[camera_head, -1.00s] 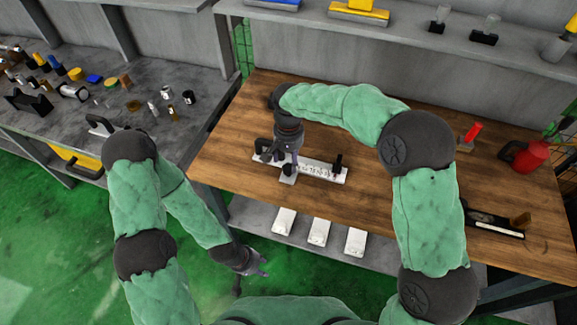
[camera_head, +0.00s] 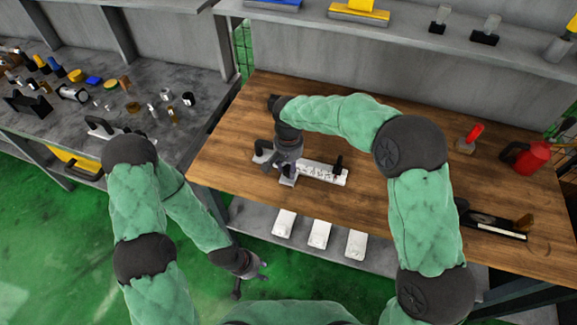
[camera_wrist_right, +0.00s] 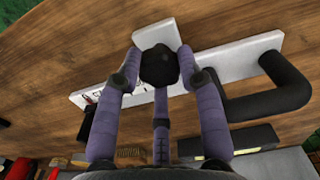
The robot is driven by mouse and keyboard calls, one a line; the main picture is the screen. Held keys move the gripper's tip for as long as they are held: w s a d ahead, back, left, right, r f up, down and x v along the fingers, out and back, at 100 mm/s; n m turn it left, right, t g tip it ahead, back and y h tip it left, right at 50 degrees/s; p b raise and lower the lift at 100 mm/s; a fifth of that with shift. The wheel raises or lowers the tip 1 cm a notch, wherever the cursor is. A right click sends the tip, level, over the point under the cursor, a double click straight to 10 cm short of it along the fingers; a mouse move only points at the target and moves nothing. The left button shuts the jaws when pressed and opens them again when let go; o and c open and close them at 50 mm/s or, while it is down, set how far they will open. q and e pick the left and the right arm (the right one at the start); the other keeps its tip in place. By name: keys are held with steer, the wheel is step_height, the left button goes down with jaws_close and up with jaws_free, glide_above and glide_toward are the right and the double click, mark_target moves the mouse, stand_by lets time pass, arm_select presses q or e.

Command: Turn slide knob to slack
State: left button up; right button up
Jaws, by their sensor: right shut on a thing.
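The white slide plate (camera_head: 322,171) with dark markings lies on the wooden bench. In the right wrist view, its white surface (camera_wrist_right: 232,58) carries a round black knob (camera_wrist_right: 158,66) and a bent black handle (camera_wrist_right: 285,95). My right gripper (camera_head: 287,172) is over the left part of the plate. In the wrist view, its purple fingers (camera_wrist_right: 160,90) surround the knob and are shut on it. The knob is hidden by the gripper in the head view. My left gripper (camera_head: 251,277) hangs low over the green floor, empty, its fingers spread.
A small black upright part (camera_head: 338,165) stands at the plate's right end. A red can (camera_head: 528,156) and a red-handled block (camera_head: 468,142) sit at the bench's right. Several white blocks (camera_head: 319,234) lie on the shelf below. The grey table (camera_head: 130,72) at left holds many small parts.

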steer(key=n+p, duration=0.2)
steer(key=n, duration=0.1)
steer(key=shift+r+p, duration=0.15)
steer(key=shift+p, duration=0.25)
steer(key=n+p, duration=0.3)
steer(key=n, duration=0.2)
steer(key=shift+n, duration=0.3)
steer(key=n+p, duration=0.2)
steer(key=n, duration=0.2)
steer(key=shift+n+p, duration=0.3)
steer(key=shift+p, duration=0.1)
steer(key=shift+n+p, duration=1)
steer(key=shift+n, duration=1.3)
steer(key=o, duration=1.2)
steer(key=shift+c, duration=0.2)
